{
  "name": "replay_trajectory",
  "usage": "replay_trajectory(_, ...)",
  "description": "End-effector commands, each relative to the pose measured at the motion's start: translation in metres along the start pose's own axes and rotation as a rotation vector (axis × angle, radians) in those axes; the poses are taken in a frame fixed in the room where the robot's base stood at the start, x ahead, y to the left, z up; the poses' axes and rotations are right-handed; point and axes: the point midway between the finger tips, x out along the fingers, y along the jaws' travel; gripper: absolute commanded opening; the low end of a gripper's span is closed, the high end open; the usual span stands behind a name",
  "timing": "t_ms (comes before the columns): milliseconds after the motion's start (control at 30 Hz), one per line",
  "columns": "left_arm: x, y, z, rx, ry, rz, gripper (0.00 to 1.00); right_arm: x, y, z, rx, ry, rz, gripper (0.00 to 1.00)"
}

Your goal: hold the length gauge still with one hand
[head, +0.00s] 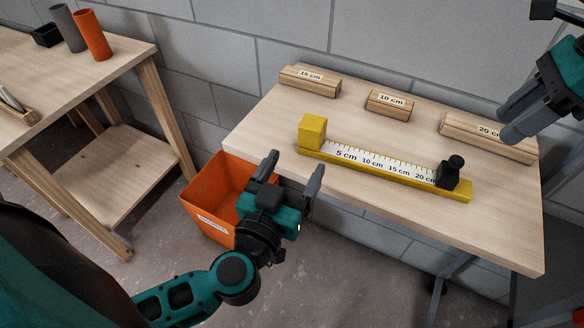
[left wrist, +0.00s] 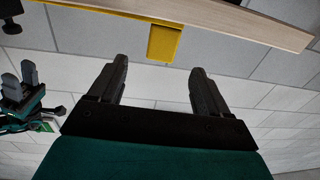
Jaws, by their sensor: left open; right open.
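The yellow length gauge (head: 385,172) lies along the front part of the right-hand table, marked 5 to 20 cm. A yellow end block (head: 312,132) stands at its left end and a black stop with a knob (head: 448,174) near its 20 cm end. The end block (left wrist: 165,43) also shows in the left wrist view. My left gripper (head: 292,168) is open and empty, in front of the table edge near the gauge's left end, apart from it. My right gripper (head: 508,122) is open above the table's right side, near the 20 cm batten, and shows in the left wrist view (left wrist: 20,80).
Wooden battens labelled 15 cm (head: 310,83), 10 cm (head: 388,106) and 20 cm (head: 488,138) lie along the back of the table. An orange bin (head: 205,188) stands on the floor left of it. Another table (head: 115,48) holds two tubes and a black box.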

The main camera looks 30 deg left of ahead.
Motion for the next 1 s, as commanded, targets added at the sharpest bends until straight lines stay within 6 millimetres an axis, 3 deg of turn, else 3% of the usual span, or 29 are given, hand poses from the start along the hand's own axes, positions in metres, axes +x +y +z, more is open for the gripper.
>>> replay_trajectory(267, 0.011, -0.001, 0.000, 0.021, -0.031, -0.026, 0.78, 0.000, 0.000, 0.000, 0.000, 0.000, 0.000, 0.43)
replay_trajectory(800, 0.107, -0.004, 0.002, 0.021, -0.030, -0.026, 0.78, 0.000, 0.000, 0.000, 0.000, 0.000, 0.000, 0.43)
replay_trajectory(1000, 0.125, -0.004, 0.004, 0.021, -0.032, -0.025, 0.78, 0.000, 0.000, 0.000, 0.000, 0.000, 0.000, 0.43)
